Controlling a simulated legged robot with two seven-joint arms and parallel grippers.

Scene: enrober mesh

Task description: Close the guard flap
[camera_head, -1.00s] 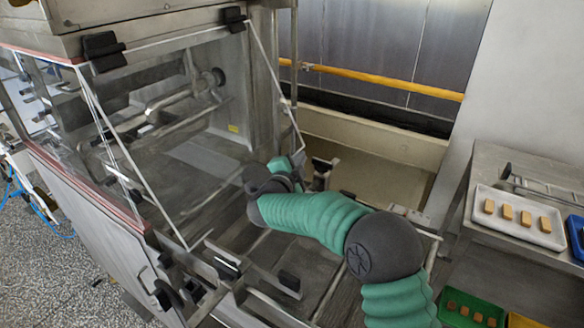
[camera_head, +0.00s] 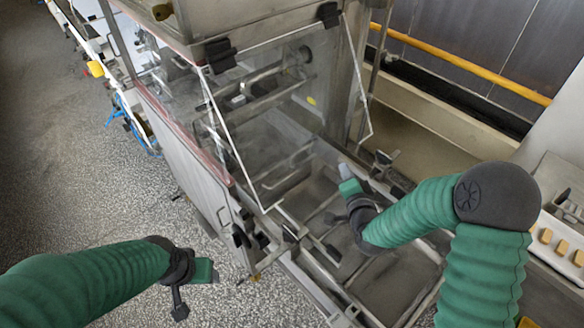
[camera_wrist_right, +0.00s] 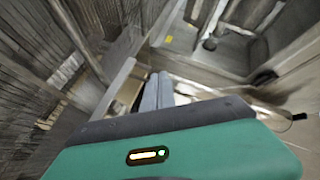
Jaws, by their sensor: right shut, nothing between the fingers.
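The guard flap (camera_head: 262,108) is a clear panel with pale edges, hung from two black hinges on the steel machine's hood in the head view. It slants down, its lower edge apparently out from the housing. My right gripper (camera_head: 345,172) is shut and empty by the flap's lower right edge; I cannot tell if they touch. Its grey fingertips (camera_wrist_right: 157,88) are together in the right wrist view, beside a pale strip. My left gripper (camera_head: 192,290) is at the lower left, away from the flap over the floor; its finger opening is unclear.
The machine's steel frame and rails (camera_head: 330,235) lie below the flap. A yellow pipe (camera_head: 460,62) runs along the back wall. A white tray (camera_head: 558,226) with small brown pieces is at the right. The speckled floor (camera_head: 110,190) is open at the left.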

